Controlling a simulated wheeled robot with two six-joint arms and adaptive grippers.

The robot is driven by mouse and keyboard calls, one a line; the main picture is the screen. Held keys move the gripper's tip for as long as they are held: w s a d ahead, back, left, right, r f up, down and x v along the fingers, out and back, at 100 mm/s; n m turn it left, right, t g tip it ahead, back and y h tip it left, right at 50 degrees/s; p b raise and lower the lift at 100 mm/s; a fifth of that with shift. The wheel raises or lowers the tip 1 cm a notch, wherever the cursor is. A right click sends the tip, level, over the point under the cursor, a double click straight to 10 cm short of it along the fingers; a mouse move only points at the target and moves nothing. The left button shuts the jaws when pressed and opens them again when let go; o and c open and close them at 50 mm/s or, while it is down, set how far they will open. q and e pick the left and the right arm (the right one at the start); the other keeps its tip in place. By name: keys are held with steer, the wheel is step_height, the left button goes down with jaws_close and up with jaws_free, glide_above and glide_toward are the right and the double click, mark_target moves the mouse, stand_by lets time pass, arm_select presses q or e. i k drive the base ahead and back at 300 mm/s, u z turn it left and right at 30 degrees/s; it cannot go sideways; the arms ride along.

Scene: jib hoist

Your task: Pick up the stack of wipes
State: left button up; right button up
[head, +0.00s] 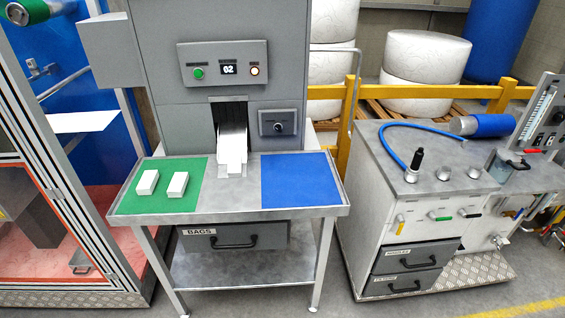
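A white stack (232,148) sits in the outlet chute of the grey machine, its front end reaching out over the table between two mats. Two small white blocks (148,181) and (178,184) lie side by side, a little apart, on the green mat (192,168) at the left. All three look like stacks of wipes, but no single sheets can be made out. The back of the stack in the chute is hidden inside the machine. Neither of my grippers is in view.
The blue mat (300,178) at the right of the metal table (240,213) is bare. A drawer marked BAGS (234,238) hangs below. The machine's display (229,69) reads 02. A grey workbench (420,175) with a blue hose stands at the right.

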mark_target(234, 158)
steer(key=z, duration=0.7)
steer(key=i, duration=0.45)
steer(key=u, duration=0.05)
